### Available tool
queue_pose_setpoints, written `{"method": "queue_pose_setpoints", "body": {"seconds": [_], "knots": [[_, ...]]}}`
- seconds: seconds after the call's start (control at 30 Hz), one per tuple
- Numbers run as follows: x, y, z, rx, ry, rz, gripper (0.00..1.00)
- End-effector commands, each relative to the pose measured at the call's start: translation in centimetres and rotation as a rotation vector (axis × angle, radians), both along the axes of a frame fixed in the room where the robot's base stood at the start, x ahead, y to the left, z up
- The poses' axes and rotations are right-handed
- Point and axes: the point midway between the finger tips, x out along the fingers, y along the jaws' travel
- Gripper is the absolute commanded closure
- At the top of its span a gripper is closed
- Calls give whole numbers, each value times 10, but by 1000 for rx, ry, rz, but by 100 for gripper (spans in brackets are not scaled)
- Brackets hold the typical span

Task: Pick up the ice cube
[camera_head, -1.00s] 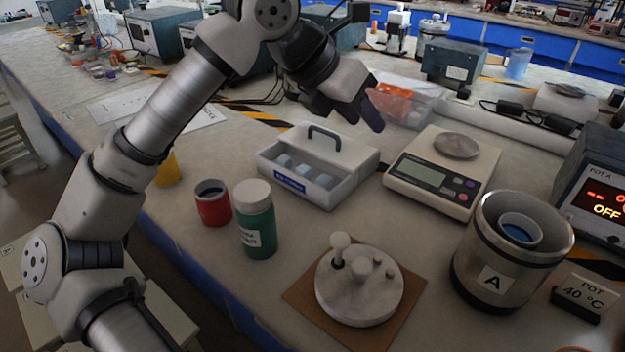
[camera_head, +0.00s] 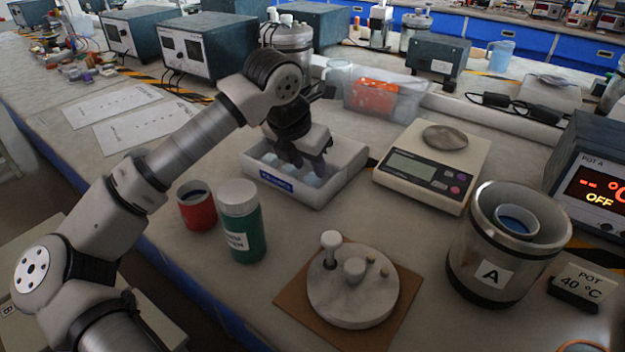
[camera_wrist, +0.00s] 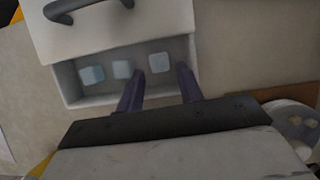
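The white ice tray (camera_head: 346,184) stands on the bench below my gripper. Its front carries a blue label, and its white cover with a dark handle (camera_wrist: 88,8) shows in the wrist view. Several pale blue ice cubes lie in a row in its open front part: a left cube (camera_wrist: 91,75), a middle cube (camera_wrist: 122,69) and a right cube (camera_wrist: 159,63). My gripper (camera_wrist: 160,70) is open, with its two dark fingers on either side of the right cube in the wrist view. Whether they touch it I cannot tell. In the head view my gripper (camera_head: 308,160) partly hides the tray.
A balance (camera_head: 425,178) stands right of the tray. A red cup (camera_head: 197,210) and a green bottle (camera_head: 243,230) stand in front of it at left. A round white stand (camera_head: 352,290) and metal pot A (camera_head: 480,255) are nearer. A clear bin (camera_head: 410,103) is behind.

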Motion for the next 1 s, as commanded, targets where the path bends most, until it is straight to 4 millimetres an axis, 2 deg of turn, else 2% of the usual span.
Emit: {"method": "queue_pose_setpoints", "body": {"seconds": [0.2, 0.5, 0.57, 0.73, 1.0], "knots": [[10, -6, -30, -1, 2, -3, 64], [12, -7, -36, 0, 0, -2, 64], [12, -7, -35, 0, 0, -2, 69], [12, -7, -35, 0, 0, -1, 91], [12, -7, -34, 0, 0, -1, 92]]}}
